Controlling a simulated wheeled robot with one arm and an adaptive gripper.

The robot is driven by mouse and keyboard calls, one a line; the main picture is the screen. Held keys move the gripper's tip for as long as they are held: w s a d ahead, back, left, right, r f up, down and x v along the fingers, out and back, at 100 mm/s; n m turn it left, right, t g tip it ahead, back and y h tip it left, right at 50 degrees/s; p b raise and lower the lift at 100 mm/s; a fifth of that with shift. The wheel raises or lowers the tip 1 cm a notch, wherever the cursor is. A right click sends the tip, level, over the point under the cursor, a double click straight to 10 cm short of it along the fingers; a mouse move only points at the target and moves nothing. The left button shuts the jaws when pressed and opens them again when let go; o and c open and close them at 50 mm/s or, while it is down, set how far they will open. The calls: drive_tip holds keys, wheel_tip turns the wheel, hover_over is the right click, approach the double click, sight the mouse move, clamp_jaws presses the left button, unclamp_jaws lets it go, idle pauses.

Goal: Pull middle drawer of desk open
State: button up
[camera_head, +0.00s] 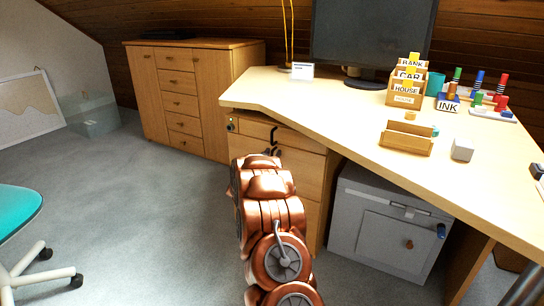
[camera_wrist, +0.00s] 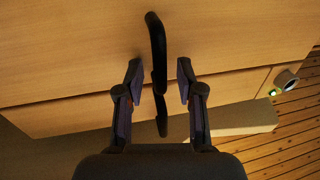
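The desk (camera_head: 350,110) has a light wood drawer unit under its left end. The middle drawer (camera_head: 308,165) lies below the narrow top drawer (camera_head: 250,129), and both look shut. My arm hides much of the fronts in the head view. The wrist view appears upside down. It shows the middle drawer front (camera_wrist: 70,50) with its black upright handle (camera_wrist: 156,40), and the top drawer's black handle (camera_wrist: 162,122). My gripper (camera_wrist: 159,72) is open, with one finger on each side of the middle handle's near end. Gaps show on both sides; depth is unclear.
A grey cabinet (camera_head: 365,235) stands under the desk to the right. A teal chair (camera_head: 18,210) is at the left, and a wooden sideboard (camera_head: 215,90) is behind. Grey floor (camera_head: 140,215) is clear left of the drawers. Blocks and boxes sit on the desktop.

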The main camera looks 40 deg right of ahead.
drive_tip(key=shift+c, duration=0.2)
drive_tip(key=c, duration=0.7)
clamp_jaws()
drive_tip(key=shift+a, duration=0.1)
